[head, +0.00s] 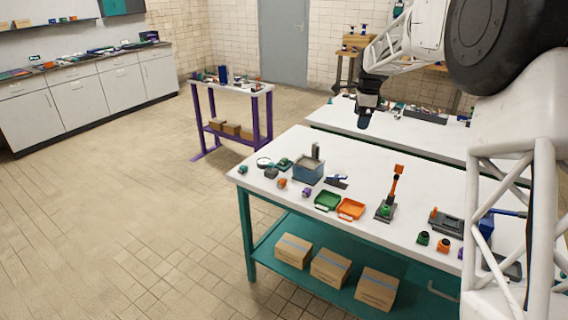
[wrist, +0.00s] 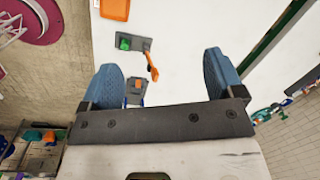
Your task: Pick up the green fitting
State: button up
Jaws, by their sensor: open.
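Several small green parts show in the head view. A small green fitting (head: 423,238) stands at the right on the near white table (head: 285,150). Another small green piece (head: 243,169) lies at that table's left corner. A green part (head: 386,210) sits on a grey base beside an upright orange-handled lever; it also shows in the wrist view (wrist: 124,43). I cannot tell which one the task means. My gripper (head: 364,120) is raised above the tables, apart from these parts. In the wrist view its blue fingers (wrist: 160,62) are spread, with nothing between them.
A green tray (head: 327,201) and an orange tray (head: 350,208) lie near the front edge. A blue-grey bin (head: 308,170) stands behind them. An orange fitting (head: 443,245) is beside the green one. Cardboard boxes (head: 330,267) sit on the lower shelf. A second white table stands behind.

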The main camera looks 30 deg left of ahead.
jog(key=w+a+f+m, duration=0.1)
jog(key=w+a+f, duration=0.1)
jog(key=a+f, duration=0.45)
jog(key=w+a+f+m, duration=0.2)
jog(key=a+f, duration=0.1)
jog(key=a, duration=0.6)
jog(key=m+g, duration=0.1)
jog(key=m, duration=0.1)
send_over(284, 159)
jog(key=d, duration=0.1)
notch_tip(284, 159, down, 12)
jog(key=shift+f, duration=0.15)
jog(key=shift+s+f, duration=0.1)
jog(key=shift+a+f, duration=0.15)
jog(key=shift+f, duration=1.05)
jog(key=shift+f, duration=0.2)
jog(key=shift+a+f, duration=0.2)
jog(key=shift+f, duration=1)
jog(key=shift+a+f, duration=0.15)
jog(key=shift+f, duration=1.05)
jog(key=c, duration=1.2)
